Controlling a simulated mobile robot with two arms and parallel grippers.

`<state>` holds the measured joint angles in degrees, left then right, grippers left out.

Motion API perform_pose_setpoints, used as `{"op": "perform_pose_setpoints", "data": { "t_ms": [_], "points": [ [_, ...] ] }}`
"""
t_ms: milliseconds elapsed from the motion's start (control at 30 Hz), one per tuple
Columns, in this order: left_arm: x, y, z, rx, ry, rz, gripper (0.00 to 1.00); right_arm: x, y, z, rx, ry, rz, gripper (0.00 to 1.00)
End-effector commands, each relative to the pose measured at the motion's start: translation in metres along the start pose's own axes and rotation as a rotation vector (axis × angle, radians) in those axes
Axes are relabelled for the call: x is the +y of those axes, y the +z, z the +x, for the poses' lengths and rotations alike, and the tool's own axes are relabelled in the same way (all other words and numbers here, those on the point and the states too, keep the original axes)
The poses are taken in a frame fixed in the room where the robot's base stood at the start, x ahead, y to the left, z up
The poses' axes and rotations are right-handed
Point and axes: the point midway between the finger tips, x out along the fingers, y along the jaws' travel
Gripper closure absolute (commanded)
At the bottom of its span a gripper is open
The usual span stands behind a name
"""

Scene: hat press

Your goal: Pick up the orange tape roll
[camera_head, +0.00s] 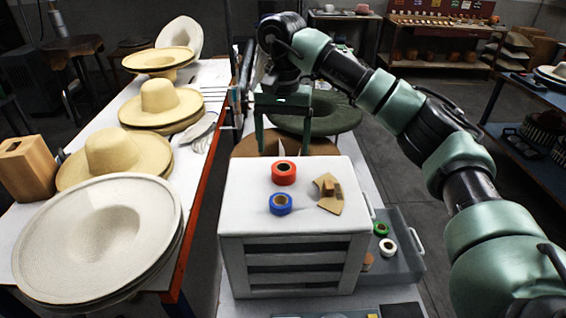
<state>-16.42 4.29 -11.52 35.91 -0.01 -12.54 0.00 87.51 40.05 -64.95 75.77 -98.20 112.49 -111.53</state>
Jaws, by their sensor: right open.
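The orange tape roll (284,180), a red-orange ring with a brown core, lies flat on top of the white drawer cabinet (335,180). A blue tape roll (280,210) lies just in front of it, with a small gap. My right gripper (283,148) hangs from the arm that comes in from the right. Its green fingers point down, wide apart, with nothing held between them. In the picture it is just above and behind the orange roll, not touching it. My left gripper is not in view.
A cardboard piece (329,204) with a small block lies right of the rolls. A grey open drawer (405,262) at right holds a green roll (380,229) and a white roll (388,247). Straw hats (158,100) cover the left table. A green hat (335,122) lies behind the gripper.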

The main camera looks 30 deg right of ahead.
Motion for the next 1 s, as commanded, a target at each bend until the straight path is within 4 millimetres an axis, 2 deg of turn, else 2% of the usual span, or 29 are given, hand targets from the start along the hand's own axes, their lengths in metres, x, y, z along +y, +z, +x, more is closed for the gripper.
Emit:
{"op": "perform_pose_setpoints", "data": {
  "t_ms": [167,400,567,800,867,1000],
  "points": [
    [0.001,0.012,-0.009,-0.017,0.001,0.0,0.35,0.001,0.0,0.019,-0.002,0.003,0.0,0.21],
    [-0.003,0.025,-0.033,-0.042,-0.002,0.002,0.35,0.001,0.001,0.051,-0.004,0.004,0.0,0.21],
    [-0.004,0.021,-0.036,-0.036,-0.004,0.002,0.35,0.0,0.0,0.07,-0.001,0.001,0.0,0.21],
    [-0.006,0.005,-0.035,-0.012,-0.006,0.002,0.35,0.0,0.0,0.073,0.001,-0.001,-0.001,0.21],
    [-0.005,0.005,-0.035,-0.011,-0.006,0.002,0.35,0.0,0.0,0.073,0.0,0.0,-0.001,0.35],
    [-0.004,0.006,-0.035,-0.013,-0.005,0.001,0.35,0.0,0.0,0.073,0.0,0.0,0.0,0.74]
  ]
}}
